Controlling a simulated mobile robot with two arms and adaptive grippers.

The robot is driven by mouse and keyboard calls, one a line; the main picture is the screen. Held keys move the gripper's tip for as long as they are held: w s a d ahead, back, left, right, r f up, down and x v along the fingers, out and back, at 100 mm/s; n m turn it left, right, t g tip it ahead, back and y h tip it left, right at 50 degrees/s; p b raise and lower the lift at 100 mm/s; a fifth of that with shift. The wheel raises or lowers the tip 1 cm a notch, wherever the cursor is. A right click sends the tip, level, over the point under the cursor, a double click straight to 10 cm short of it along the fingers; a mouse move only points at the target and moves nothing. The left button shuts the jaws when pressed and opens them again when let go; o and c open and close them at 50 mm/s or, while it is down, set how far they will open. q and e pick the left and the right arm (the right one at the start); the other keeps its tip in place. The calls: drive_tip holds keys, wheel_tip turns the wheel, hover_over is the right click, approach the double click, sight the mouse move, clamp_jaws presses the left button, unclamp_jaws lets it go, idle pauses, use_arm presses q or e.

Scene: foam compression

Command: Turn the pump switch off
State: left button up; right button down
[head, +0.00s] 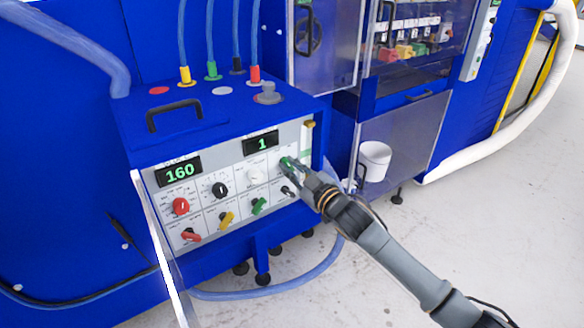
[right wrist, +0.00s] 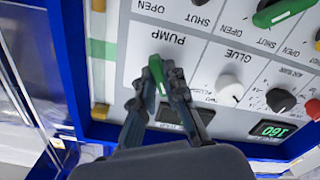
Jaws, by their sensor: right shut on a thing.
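The pump switch is a green knob (right wrist: 157,73) under the upside-down word PUMP in the right wrist view. It also shows as a bit of green at the upper right of the control panel (head: 207,205) in the head view. My right gripper (right wrist: 163,84) has its two fingers on either side of the green knob and is shut on it. In the head view, my right gripper (head: 288,167) reaches the panel from the lower right and covers part of the knob. My left gripper is not in view.
Below are smaller red, yellow and green handles. Displays read 160 (head: 179,172) and 1 (head: 262,143). A white bucket (head: 374,161) stands to the right. The floor at right is clear.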

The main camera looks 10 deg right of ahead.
drive_tip(key=c, duration=1.4)
unclamp_jaws()
drive_tip(key=shift+s, duration=0.1)
drive_tip(key=v, duration=1.1)
drive_tip(key=shift+s+d, duration=0.2)
drive_tip(key=shift+s, duration=0.15)
